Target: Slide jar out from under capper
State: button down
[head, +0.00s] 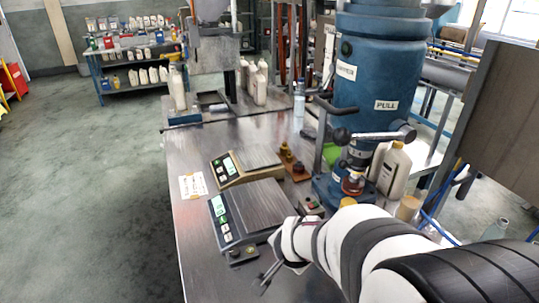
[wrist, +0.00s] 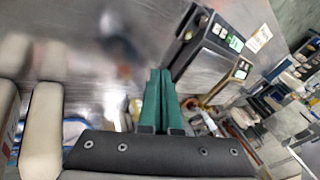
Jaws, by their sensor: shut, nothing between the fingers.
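The capper (head: 385,75) is a tall blue press with a "PULL" label and a lever handle, standing at the right of the metal table in the head view. A small jar with a reddish top (head: 352,184) sits low at its base, under the head; my arm partly hides that area. My gripper (head: 264,279) is at the table's front, below and left of the capper, clear of the jar. In the wrist view its green fingers (wrist: 159,80) are shut together and empty. I cannot make out the jar in the wrist view.
Two scales, a front one (head: 252,208) and a rear one (head: 244,165), stand left of the capper. A cream bottle (head: 395,170) and a small amber jar (head: 408,207) stand right of it. A brown block with knobs (head: 292,165) lies behind.

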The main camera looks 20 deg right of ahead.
jog(key=w+d+f+m+t+h, duration=0.2)
jog(key=w+d+f+m, duration=0.15)
jog(key=d, duration=0.35)
jog(key=w+d+f+m+t+h, duration=0.1)
jog(key=w+d+f+m+h, duration=0.15)
jog(key=w+d, duration=0.35)
jog(key=s+d+f+m+t+h, duration=0.1)
jog(key=s+d+f+m, duration=0.1)
jog(key=d, duration=0.2)
jog(key=s+d+f+m+t+h, duration=0.2)
jog(key=d+f, duration=0.1)
jog(key=d, duration=0.1)
jog(key=s+d+f+m+t+h, duration=0.2)
jog(key=d+f, duration=0.1)
jog(key=d, duration=0.1)
jog(key=shift+d+f, duration=0.1)
jog(key=shift+f, duration=0.15)
jog(key=x, duration=0.9)
jog(key=shift+w+d+r, duration=0.2)
jog(key=shift+w+r, duration=0.05)
jog(key=shift+w, duration=0.1)
jog(key=a, duration=1.2)
jog(key=shift+a, duration=0.45)
